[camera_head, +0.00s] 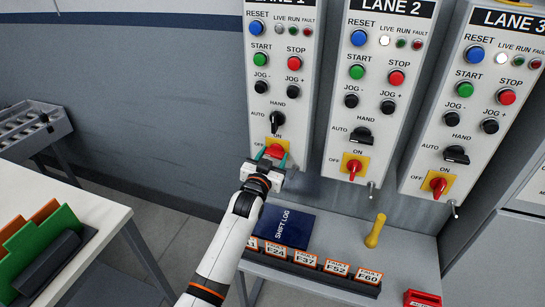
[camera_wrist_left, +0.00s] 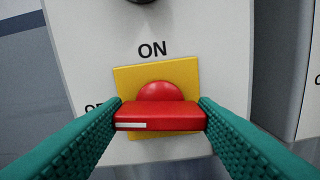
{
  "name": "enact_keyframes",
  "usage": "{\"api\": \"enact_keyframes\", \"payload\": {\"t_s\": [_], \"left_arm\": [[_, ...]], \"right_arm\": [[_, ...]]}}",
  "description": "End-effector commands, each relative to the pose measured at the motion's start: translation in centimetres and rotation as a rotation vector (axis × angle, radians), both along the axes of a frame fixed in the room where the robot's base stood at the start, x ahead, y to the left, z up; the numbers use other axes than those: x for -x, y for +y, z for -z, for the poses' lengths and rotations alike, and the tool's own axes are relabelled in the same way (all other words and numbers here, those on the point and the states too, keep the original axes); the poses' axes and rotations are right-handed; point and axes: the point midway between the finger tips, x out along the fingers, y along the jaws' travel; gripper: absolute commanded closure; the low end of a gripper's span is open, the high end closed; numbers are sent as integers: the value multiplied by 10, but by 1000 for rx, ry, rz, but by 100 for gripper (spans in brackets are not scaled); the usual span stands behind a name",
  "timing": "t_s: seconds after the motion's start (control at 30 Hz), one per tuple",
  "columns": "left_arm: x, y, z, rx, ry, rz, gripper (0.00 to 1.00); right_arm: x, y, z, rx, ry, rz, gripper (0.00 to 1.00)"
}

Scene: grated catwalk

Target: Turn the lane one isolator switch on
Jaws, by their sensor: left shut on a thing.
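The lane one isolator switch is a red rotary handle (camera_wrist_left: 160,113) on a yellow plate (camera_wrist_left: 183,76), low on the lane 1 panel (camera_head: 279,75). In the left wrist view the handle lies level, with a white mark near its left end, on the side of the partly hidden OFF label. The ON label (camera_wrist_left: 152,49) is above the plate. My left gripper (camera_head: 272,159) is shut on the handle, one teal finger at each end of it. In the head view the gripper partly covers the switch. My right gripper is not in view.
The lane 2 panel (camera_head: 373,90) and lane 3 panel (camera_head: 474,110) stand to the right, each with its own red isolator. Below are a blue shift log (camera_head: 282,234), a yellow-handled object (camera_head: 376,230) and a row of fault cards (camera_head: 305,259). A white table (camera_head: 95,209) is at left.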

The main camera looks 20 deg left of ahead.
Motion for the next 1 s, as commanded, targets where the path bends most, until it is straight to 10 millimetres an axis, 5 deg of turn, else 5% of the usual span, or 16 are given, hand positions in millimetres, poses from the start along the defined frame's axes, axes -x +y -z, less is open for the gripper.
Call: {"api": "enact_keyframes", "payload": {"t_s": [1.0], "left_arm": [[0,1,1,-948,-30,0,70]], "right_arm": [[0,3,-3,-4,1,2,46]]}}
